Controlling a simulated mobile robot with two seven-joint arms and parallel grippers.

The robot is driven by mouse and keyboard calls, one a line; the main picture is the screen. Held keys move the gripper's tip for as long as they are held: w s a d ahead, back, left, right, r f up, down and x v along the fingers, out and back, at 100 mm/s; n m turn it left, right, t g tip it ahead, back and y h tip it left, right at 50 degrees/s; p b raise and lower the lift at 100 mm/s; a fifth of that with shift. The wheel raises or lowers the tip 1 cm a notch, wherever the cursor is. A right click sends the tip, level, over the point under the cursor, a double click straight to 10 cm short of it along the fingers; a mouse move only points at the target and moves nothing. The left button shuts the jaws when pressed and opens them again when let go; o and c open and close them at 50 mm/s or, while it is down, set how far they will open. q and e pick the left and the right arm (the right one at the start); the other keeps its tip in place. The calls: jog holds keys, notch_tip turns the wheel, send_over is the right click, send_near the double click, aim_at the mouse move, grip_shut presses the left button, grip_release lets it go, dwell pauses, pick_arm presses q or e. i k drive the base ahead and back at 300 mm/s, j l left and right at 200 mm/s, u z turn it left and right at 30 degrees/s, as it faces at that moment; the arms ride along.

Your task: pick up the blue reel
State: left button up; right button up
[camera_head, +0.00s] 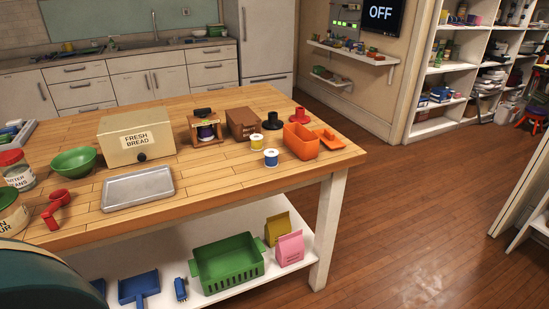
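A small blue reel (271,159) with white flanges stands upright on the wooden table, near its front right part. A similar yellow reel (257,143) stands just behind it and to its left. A wooden holder (207,138) farther left holds a dark blue or purple reel (206,132) under a black top piece. Neither of my grippers shows in the head view, so I cannot see their state.
An orange bin (301,141) stands right of the blue reel, with an orange lid-like piece (328,138) beside it. A brown box (241,123) and black spool-shaped object (272,121) stand behind. A grey tray (138,187) lies left; wood between it and the reel is clear.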

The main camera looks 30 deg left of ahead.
aim_at(271, 154)
jog(key=i+l+u, duration=0.1)
jog(key=u, duration=0.75)
jog(key=i+l+u, duration=0.25)
jog(key=l+u, duration=0.25)
jog(key=i+l+u, duration=0.15)
jog(key=l+u, duration=0.15)
jog(key=l, duration=0.15)
jog(key=i+l+u, duration=0.1)
jog(key=l, duration=0.4)
jog(key=i+l+u, duration=0.1)
jog(key=l, duration=0.4)
